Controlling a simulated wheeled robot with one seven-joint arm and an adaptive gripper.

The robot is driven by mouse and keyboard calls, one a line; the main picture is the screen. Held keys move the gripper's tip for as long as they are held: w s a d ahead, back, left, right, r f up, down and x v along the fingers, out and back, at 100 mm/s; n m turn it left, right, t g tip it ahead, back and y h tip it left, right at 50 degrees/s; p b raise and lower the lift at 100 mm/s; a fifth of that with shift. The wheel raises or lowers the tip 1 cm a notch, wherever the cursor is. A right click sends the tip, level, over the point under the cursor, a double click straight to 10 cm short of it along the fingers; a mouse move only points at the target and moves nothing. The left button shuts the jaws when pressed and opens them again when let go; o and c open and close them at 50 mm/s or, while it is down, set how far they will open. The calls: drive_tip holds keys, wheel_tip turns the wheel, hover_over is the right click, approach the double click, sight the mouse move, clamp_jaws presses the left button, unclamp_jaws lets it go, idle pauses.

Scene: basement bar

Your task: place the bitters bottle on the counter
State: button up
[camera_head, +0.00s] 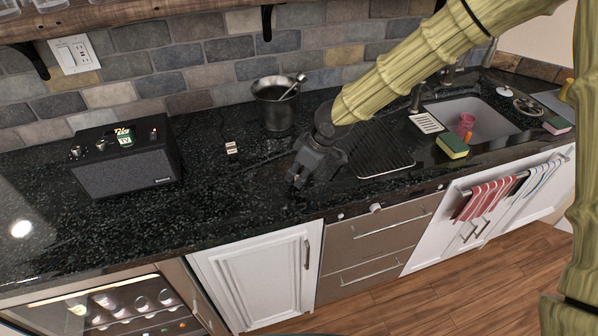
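My gripper (295,184) is above the front part of the black speckled counter (215,205), pointing down and toward the front edge. Its dark fingers blend into the counter, so I cannot tell whether they are open or shut, or hold anything. A small dark patch shows just below the fingertips; I cannot tell if it is an object or a shadow. I cannot make out a bitters bottle for certain. A small item with a green and white label (124,138) sits on the black speaker (125,168); its shape is unclear.
A black ridged mat (383,160), a sponge (452,146) and a sink (475,118) are right.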

drive_tip(key=o, duration=0.3)
drive_tip(key=shift+r, duration=0.1)
drive_tip(key=b+v, duration=0.1)
drive_tip(key=v, duration=1.1)
drive_tip(key=shift+b, duration=0.35)
